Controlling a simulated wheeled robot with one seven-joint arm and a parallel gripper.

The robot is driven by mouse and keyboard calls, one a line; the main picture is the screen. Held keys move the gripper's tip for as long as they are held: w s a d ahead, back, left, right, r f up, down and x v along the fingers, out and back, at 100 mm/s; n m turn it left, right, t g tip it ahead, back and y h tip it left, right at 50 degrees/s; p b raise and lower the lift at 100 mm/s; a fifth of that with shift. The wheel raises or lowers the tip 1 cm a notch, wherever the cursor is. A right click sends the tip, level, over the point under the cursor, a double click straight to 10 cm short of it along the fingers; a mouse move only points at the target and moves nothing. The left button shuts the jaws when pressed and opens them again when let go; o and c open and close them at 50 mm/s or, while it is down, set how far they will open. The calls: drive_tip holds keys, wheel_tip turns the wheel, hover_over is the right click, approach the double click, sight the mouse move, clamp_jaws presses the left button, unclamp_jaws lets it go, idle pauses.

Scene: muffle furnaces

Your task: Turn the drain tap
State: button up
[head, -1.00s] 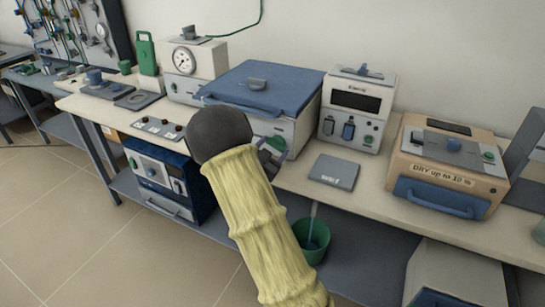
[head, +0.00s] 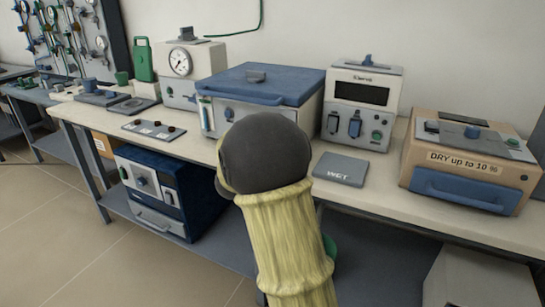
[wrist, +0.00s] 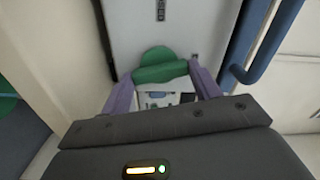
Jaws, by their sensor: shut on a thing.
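The drain tap (wrist: 160,58) is a green handle on the pale front of a box-shaped unit in the wrist view. My gripper (wrist: 162,74) is shut on it, with one purple finger at each side. In the head view, the blue-lidded bath (head: 262,84) stands on the bench. My arm covers part of its front, and both the tap and my gripper are hidden behind the arm there.
A grey plate marked WET (head: 341,169) lies right of the bath. A control box (head: 362,105) and a tan box marked DRY (head: 470,170) stand farther right. A blue furnace (head: 165,190) is under the bench. A green bucket (head: 329,247) is mostly hidden by my arm.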

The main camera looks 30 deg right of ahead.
drive_tip(key=shift+f+m+b, duration=0.2)
drive_tip(key=shift+m+b, duration=1.1)
drive_tip(key=shift+b, duration=0.25)
drive_tip(key=shift+r, duration=0.1)
drive_tip(key=o, duration=1)
drive_tip(key=shift+a+r, duration=0.1)
drive_tip(key=p+v, duration=0.2)
drive_tip(key=v, duration=1.5)
drive_tip(key=shift+s+a+p, duration=0.1)
drive_tip(key=shift+s+p, duration=0.05)
drive_tip(key=shift+p, duration=0.15)
